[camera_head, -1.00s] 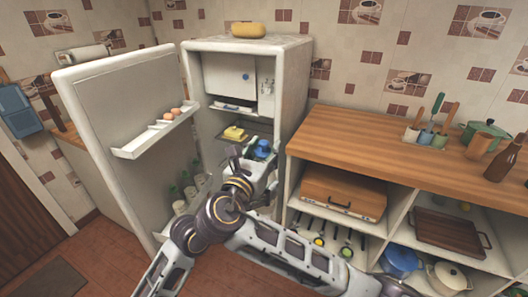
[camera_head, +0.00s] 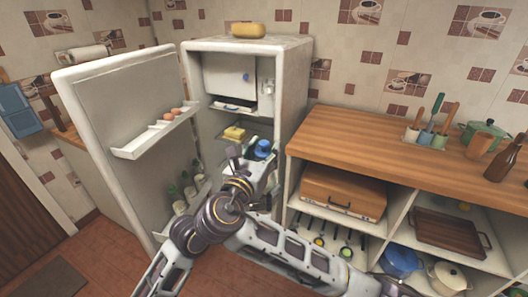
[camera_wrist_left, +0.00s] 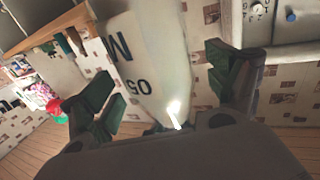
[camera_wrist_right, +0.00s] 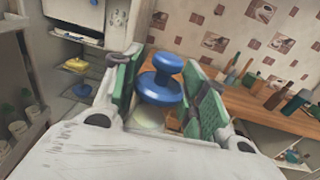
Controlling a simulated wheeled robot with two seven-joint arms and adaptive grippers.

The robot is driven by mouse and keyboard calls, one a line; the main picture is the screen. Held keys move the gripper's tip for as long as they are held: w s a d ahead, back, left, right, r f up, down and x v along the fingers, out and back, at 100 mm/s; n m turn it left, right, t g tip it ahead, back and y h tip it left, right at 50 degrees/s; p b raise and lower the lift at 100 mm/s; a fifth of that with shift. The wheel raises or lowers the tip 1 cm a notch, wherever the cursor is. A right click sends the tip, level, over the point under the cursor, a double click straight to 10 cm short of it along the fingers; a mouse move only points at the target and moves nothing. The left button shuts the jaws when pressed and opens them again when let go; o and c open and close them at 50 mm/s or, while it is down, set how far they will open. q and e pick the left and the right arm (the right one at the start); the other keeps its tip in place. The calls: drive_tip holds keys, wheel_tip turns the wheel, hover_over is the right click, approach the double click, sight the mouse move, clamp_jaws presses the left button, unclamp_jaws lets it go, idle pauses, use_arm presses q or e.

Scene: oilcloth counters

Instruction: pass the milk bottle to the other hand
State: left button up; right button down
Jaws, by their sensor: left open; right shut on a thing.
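The milk bottle (camera_wrist_left: 143,60) is white with dark lettering and has a blue cap (camera_head: 263,148). It is held in the air in front of the open fridge. My right gripper (camera_wrist_right: 160,90) is shut on it near the top, with the blue cap showing between the green-padded fingers. My left gripper (camera_wrist_left: 158,75) is open around the bottle's lettered body, one finger on each side, with gaps visible. In the head view, both grippers crowd together below the cap, and my arms hide most of the bottle.
The fridge (camera_head: 290,75) stands open, its door (camera_head: 110,95) to the left with eggs and several bottles in its racks. A wooden counter (camera_head: 380,140) is close on the right, with a wooden case (camera_head: 343,190) on the shelf below. The space above the counter's near left end is clear.

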use_arm(q)
drive_tip(key=shift+s, duration=0.1)
drive_tip(key=v, duration=1.1)
drive_tip(key=shift+a, duration=0.25)
idle(0.5)
drive_tip(key=shift+s, duration=0.2)
idle(0.4)
